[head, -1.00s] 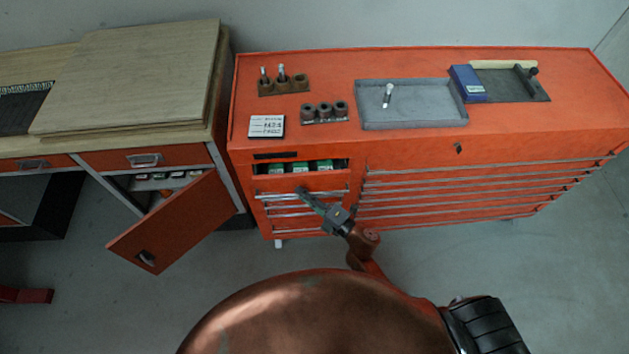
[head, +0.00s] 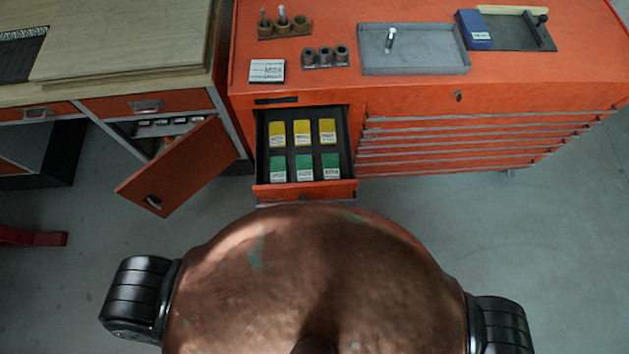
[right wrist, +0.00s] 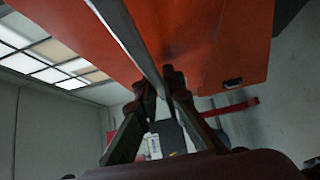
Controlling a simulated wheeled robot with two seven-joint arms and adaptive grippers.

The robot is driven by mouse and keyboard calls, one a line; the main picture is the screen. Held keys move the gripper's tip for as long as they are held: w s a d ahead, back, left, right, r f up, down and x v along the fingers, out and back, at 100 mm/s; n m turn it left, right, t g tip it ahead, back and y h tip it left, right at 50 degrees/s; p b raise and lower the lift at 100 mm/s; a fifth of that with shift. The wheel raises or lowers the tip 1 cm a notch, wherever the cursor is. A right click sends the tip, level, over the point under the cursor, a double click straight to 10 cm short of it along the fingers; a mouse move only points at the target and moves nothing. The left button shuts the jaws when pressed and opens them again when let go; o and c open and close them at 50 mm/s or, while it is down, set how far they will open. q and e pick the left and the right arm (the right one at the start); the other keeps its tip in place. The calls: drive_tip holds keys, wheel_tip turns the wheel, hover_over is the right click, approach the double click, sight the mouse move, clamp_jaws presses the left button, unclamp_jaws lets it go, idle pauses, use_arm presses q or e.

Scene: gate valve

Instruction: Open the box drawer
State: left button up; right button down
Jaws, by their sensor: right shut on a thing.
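The box drawer (head: 325,190) stands well out from the upper left of the orange cabinet. Inside are a row of yellow boxes (head: 302,132) and, nearer me, a row of green and white boxes (head: 304,167). In the right wrist view, my right gripper (right wrist: 160,86) is shut on the drawer's long metal handle (right wrist: 122,32), with a finger on each side of it. In the head view my own body hides the right gripper. My left gripper is not in view.
The orange cabinet (head: 420,92) carries a grey tray (head: 413,68), holders with several pieces (head: 285,28), and a blue box (head: 474,36). Shut drawers fill its right side. At left, a workbench door (head: 180,165) hangs open near the drawer. The floor at right is clear.

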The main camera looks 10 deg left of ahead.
drive_tip(key=shift+s+d, duration=0.15)
drive_tip(key=shift+s, duration=0.4)
drive_tip(key=c, duration=2.3)
unclamp_jaws()
drive_tip(key=v, duration=1.2)
drive_tip(key=shift+f, duration=0.1)
